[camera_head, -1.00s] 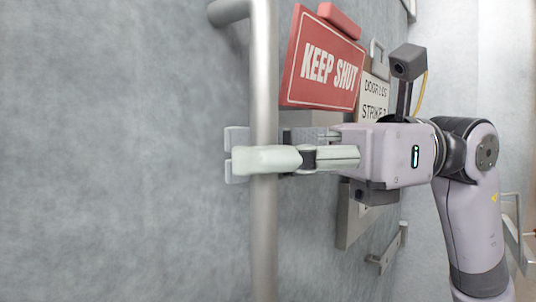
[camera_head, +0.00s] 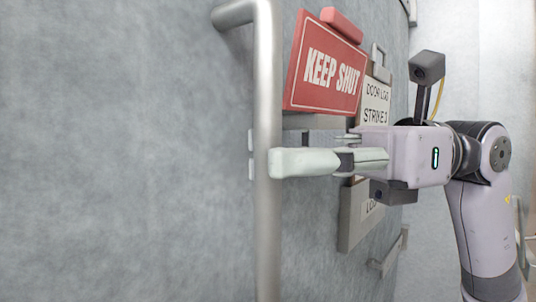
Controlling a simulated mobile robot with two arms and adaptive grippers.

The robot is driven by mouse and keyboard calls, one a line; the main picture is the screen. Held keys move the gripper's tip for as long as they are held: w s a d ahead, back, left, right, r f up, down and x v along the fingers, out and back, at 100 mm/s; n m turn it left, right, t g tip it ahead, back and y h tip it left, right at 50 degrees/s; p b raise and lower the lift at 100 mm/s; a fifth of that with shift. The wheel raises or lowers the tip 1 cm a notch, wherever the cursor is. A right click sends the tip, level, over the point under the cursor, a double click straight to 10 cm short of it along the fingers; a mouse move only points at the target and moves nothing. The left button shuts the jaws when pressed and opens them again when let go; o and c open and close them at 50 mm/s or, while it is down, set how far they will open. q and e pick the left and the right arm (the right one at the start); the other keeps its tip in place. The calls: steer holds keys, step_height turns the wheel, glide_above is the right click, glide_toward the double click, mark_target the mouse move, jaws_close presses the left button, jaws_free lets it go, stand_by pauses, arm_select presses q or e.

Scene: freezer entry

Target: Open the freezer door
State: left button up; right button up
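The freezer door (camera_head: 120,160) is a grey panel filling the left and middle of the head view. Its long metal bar handle (camera_head: 267,230) runs vertically in the picture and bends into the door at the top. My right gripper (camera_head: 262,155) comes in from the right at the bar. Its pale near finger overlaps the bar's right side in front. Tips of the far finger show just left of the bar, so the fingers lie on either side of it, spread apart. Whether they touch the bar is unclear. My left gripper is not in view.
A red KEEP SHUT sign (camera_head: 325,68) and a pale lettered sign (camera_head: 377,103) are on the surface right of the bar, close to my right gripper. A grey box-like plate (camera_head: 358,220) sits below the gripper. A pale wall (camera_head: 455,50) is at the far right.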

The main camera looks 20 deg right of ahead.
steer(key=d, duration=1)
steer(key=shift+s, duration=0.45)
